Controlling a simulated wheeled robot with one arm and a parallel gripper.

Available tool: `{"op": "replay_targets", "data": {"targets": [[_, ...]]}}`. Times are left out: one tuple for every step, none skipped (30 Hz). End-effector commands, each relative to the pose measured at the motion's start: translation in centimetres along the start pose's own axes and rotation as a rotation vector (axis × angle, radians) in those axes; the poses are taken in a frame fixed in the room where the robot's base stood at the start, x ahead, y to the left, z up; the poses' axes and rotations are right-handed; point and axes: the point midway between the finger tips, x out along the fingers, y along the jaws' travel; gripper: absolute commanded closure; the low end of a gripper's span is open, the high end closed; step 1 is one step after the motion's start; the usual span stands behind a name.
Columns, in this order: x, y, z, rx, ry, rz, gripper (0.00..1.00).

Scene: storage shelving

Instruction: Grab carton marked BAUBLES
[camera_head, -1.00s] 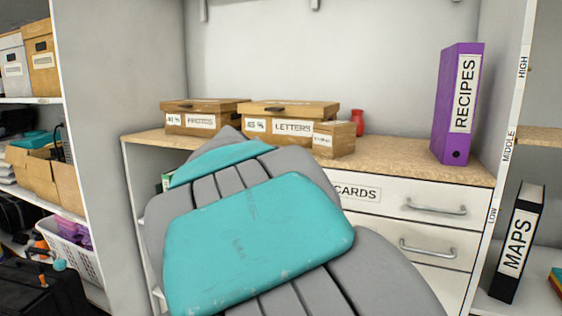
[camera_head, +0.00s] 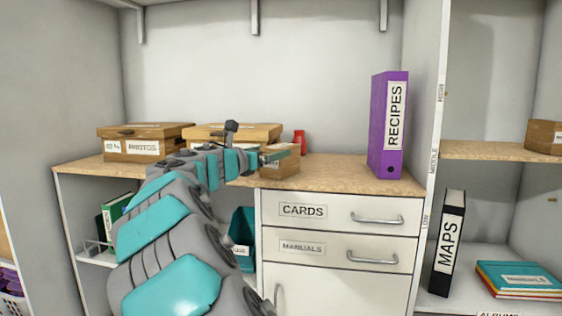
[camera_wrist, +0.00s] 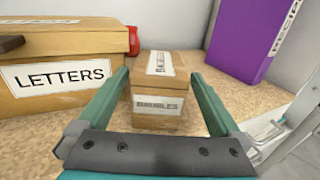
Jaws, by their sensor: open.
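The small brown carton marked BAUBLES (camera_wrist: 158,116) stands upright on the wooden counter in the wrist view, with labels on its front and top. It also shows in the head view (camera_head: 284,161), partly behind my gripper. My gripper (camera_wrist: 162,82) is open. Its two teal fingers reach forward on the left and right of the carton, with a gap visible on each side. In the head view, my gripper (camera_head: 272,157) is at the carton's near side, and my arm hides part of the counter.
The larger LETTERS box (camera_wrist: 62,68) stands close on the left, with a red vase (camera_wrist: 133,40) behind. A purple RECIPES binder (camera_wrist: 248,35) stands at the right. A PHOTOS box (camera_head: 145,145) is farther left. Drawers (camera_head: 335,213) lie below the counter. Bare counter (camera_head: 335,165) lies right of the carton.

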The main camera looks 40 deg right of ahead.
Motion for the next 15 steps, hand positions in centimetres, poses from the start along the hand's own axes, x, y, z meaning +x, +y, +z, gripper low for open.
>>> {"op": "replay_targets", "data": {"targets": [[0.3, 0.0, 0.0, 0.0, 0.001, 0.0, 0.0], [0.4, 0.0, 0.0, 0.0, 0.0, 0.0, 0.0], [0.5, 0.0, 0.0, 0.0, 0.0, 0.0, 0.0], [0.7, 0.0, -0.1, -0.001, 0.0, 0.0, 0.0], [0.8, 0.0, -0.1, -0.001, 0.001, -0.001, 0.0], [1.1, 0.0, -0.1, -0.001, 0.001, -0.001, 0.0], [1.4, -0.1, -0.1, -0.001, 0.001, -0.002, 0.0], [1.8, -0.1, -0.2, -0.001, 0.001, -0.003, 0.0], [2.3, -0.1, -0.2, -0.001, 0.001, -0.003, 0.0], [2.7, -0.1, -0.3, -0.001, 0.002, -0.003, 0.0], [3.1, -0.1, -0.3, -0.001, 0.002, -0.003, 0.0], [3.8, -0.1, -0.3, 0.0, 0.001, -0.004, 0.0], [4.2, -0.1, -0.2, 0.0, 0.001, -0.003, 0.0], [4.6, -0.1, -0.2, 0.0, 0.0, -0.002, 0.0], [5.1, 0.0, -0.2, 0.0, 0.0, -0.001, 0.0]]}}
